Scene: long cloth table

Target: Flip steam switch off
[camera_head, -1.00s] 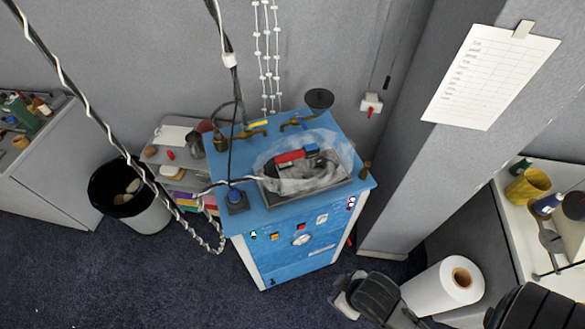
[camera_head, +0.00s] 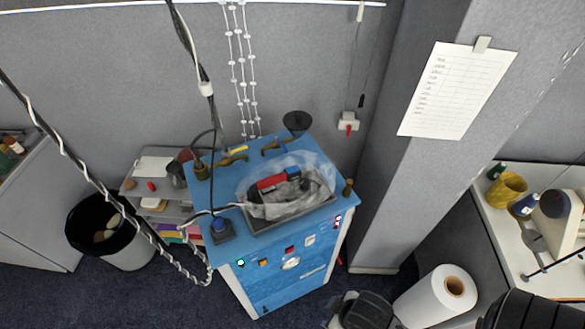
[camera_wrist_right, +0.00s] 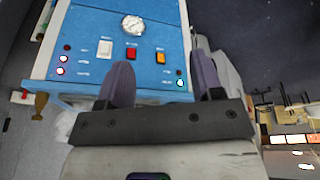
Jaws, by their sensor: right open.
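The blue steam station (camera_head: 275,285) stands in the middle of the head view. Its front panel holds a white switch (camera_wrist_right: 104,48), a red switch (camera_wrist_right: 131,54) and an orange switch (camera_wrist_right: 160,58) beside a round gauge (camera_wrist_right: 133,25); the labels are too small to read, so I cannot tell which is the steam switch. Small lights on the panel are lit. My right gripper (camera_wrist_right: 160,68) is open and empty, its two fingers pointing at the panel, with the orange switch showing between them. In the head view my right wrist is at the bottom, right of the station. My left gripper is not in view.
A cord hangs down over the station's left side. A black bin (camera_head: 90,215) stands left, a white roll (camera_head: 430,300) right. A grey pillar (camera_head: 385,235) stands behind, right.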

